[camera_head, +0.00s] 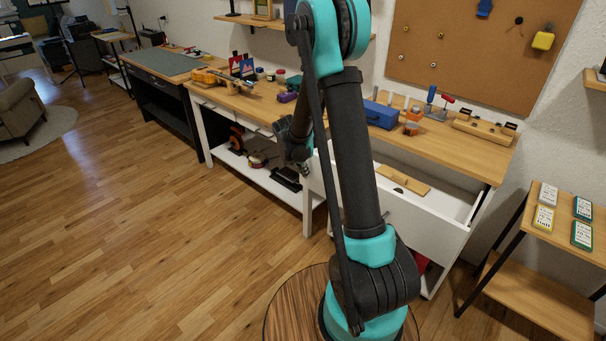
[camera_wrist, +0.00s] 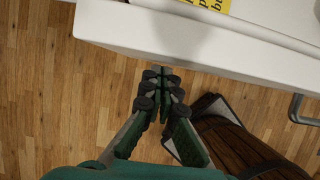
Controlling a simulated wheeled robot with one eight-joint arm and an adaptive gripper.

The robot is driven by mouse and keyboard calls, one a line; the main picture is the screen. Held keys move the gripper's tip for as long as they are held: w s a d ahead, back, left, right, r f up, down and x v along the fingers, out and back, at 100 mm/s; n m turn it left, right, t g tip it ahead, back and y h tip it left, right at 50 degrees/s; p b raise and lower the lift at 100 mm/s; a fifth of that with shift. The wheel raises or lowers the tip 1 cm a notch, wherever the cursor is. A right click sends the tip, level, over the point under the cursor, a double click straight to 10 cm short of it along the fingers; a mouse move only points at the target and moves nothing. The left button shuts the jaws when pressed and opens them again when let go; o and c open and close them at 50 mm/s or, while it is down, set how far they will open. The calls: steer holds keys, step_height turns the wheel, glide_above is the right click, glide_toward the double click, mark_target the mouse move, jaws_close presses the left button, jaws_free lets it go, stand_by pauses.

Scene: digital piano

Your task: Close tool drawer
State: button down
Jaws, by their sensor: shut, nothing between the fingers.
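The white tool drawer (camera_head: 425,232) stands pulled out under the right part of the wooden workbench, seen in the head view. A flat wooden piece (camera_head: 402,179) lies inside it. My arm crosses in front of and hides part of the drawer. My gripper (camera_head: 304,168) is near the drawer's left end and partly hidden by my arm. In the wrist view, my gripper (camera_wrist: 163,75) is shut and empty, with its fingertips close to the outside of the white drawer front (camera_wrist: 200,52). Contact cannot be told. The grey handle (camera_wrist: 303,112) is to the right of the fingertips.
The workbench (camera_head: 455,150) carries a blue toolbox (camera_head: 381,114) and several tools. A lower white shelf (camera_head: 262,172) is at the left. A small wooden stand (camera_head: 565,230) with several small packs is at the right. Open wood floor (camera_head: 130,230) lies to the left.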

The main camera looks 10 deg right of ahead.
steer(key=w+d, duration=0.5)
steer(key=d, duration=0.1)
steer(key=w+d, duration=0.5)
steer(key=d, duration=0.2)
steer(key=w+d, duration=0.5)
steer(key=d, duration=0.2)
steer(key=shift+w, duration=0.35)
steer(key=shift+d+r, duration=0.1)
steer(key=shift+d, duration=0.05)
